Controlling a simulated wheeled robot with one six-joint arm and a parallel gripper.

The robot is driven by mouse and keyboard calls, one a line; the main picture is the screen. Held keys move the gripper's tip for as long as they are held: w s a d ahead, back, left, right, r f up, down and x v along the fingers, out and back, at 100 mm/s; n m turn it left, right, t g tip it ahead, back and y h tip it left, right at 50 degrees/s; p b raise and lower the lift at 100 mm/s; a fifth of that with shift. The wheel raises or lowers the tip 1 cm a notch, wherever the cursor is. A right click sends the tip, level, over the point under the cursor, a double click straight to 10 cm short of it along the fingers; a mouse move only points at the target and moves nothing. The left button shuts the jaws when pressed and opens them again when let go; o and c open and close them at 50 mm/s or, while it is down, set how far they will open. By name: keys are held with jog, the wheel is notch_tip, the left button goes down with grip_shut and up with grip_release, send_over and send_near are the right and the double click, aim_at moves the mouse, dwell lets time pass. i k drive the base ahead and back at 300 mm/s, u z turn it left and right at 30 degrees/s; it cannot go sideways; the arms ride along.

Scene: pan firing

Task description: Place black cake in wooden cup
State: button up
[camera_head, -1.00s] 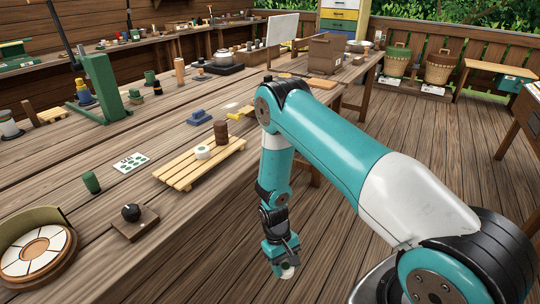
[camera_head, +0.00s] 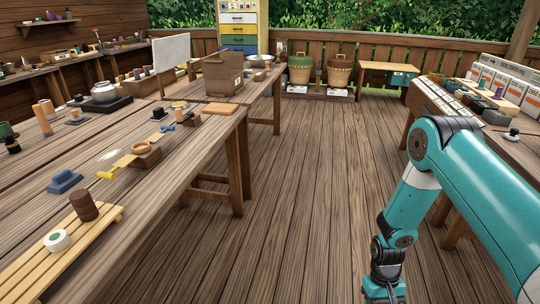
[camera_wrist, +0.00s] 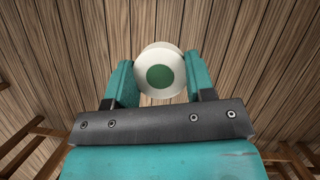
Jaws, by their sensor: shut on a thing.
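My gripper (camera_head: 384,292) hangs over the wooden floor at the lower right of the head view, apart from the tables. The wrist view shows my gripper (camera_wrist: 158,72) shut on a white round piece with a green dot (camera_wrist: 160,76). A dark brown cylinder (camera_head: 84,206) stands on a slatted wooden rack (camera_head: 98,234) on the left table. A similar white piece with a green dot (camera_head: 57,240) lies beside it on the rack. I cannot tell which thing is the black cake or the wooden cup.
Another table (camera_head: 520,148) with boxes and cards stands at right. The floor between is clear.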

aim_at(141, 147)
jog(key=z, duration=0.7)
jog(key=i, duration=3.25)
jog(key=u, duration=3.35)
